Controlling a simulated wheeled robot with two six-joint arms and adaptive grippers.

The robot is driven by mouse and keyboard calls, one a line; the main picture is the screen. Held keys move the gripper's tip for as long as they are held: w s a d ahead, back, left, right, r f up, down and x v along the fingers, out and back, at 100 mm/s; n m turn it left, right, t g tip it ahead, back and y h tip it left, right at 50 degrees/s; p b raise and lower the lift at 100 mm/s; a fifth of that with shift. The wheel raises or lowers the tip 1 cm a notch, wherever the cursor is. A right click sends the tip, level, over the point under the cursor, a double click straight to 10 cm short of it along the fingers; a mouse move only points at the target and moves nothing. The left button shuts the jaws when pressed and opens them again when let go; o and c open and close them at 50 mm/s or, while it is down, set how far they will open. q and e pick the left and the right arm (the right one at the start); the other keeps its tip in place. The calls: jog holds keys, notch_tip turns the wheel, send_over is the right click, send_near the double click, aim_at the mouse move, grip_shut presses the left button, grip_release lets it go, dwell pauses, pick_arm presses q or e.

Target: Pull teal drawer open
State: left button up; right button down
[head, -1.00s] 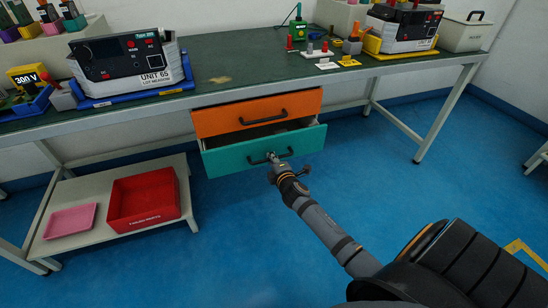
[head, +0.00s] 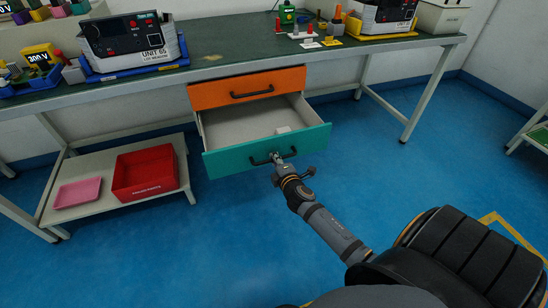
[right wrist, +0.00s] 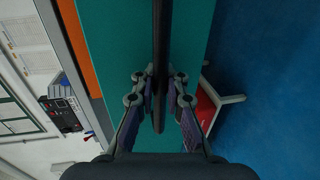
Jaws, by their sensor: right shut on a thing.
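The teal drawer (head: 228,160) is pulled well out from under the workbench, below the orange drawer (head: 222,94), which looks shut. My right gripper (head: 277,160) is shut on the drawer's black handle (head: 260,162). In the right wrist view, the fingers of my right gripper (right wrist: 160,88) close around the dark handle bar (right wrist: 160,45), with the teal front (right wrist: 120,35) behind. My left gripper is not in view.
The workbench (head: 225,62) holds a power unit (head: 122,42) on a blue tray at left and several small parts at right. A low shelf (head: 105,200) at left carries a red bin (head: 145,188) and a pink tray (head: 78,193). The blue floor before the drawer is open.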

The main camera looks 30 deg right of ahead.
dwell(0.3)
jog(key=c, duration=1.7)
grip_release()
jog(key=shift+r, duration=0.1)
jog(key=shift+s, duration=0.15)
jog(key=v, duration=1.1)
jog(key=shift+s+a+r, duration=0.1)
jog(key=shift+s, duration=0.25)
